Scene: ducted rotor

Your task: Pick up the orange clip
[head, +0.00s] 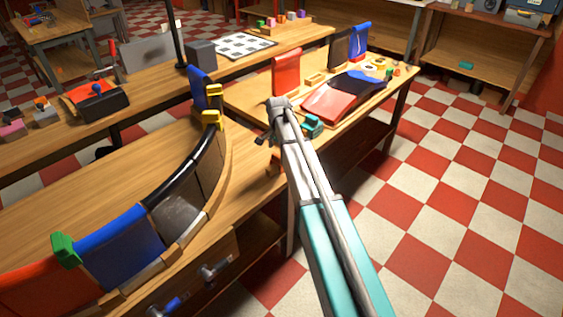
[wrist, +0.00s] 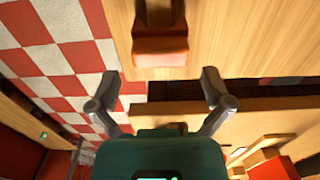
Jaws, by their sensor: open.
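The orange clip (wrist: 160,45) shows in the wrist view as an orange-brown block at the edge of a wooden table top, just beyond my fingertips and centred between them. My gripper (wrist: 160,79) is open, with one finger on each side and nothing between them. The fingers look apart from the clip; the exact height gap cannot be told. In the head view, an orange-brown piece that looks like the clip (head: 273,163) is at the table edge below the end of my arm.
A curved rack (head: 190,190) with blue, red and black panels and yellow and green clips stands on the bench at left. A red panel (head: 286,72) and a red-blue shell (head: 340,93) are on the table beyond my arm. Checkered floor at right is clear.

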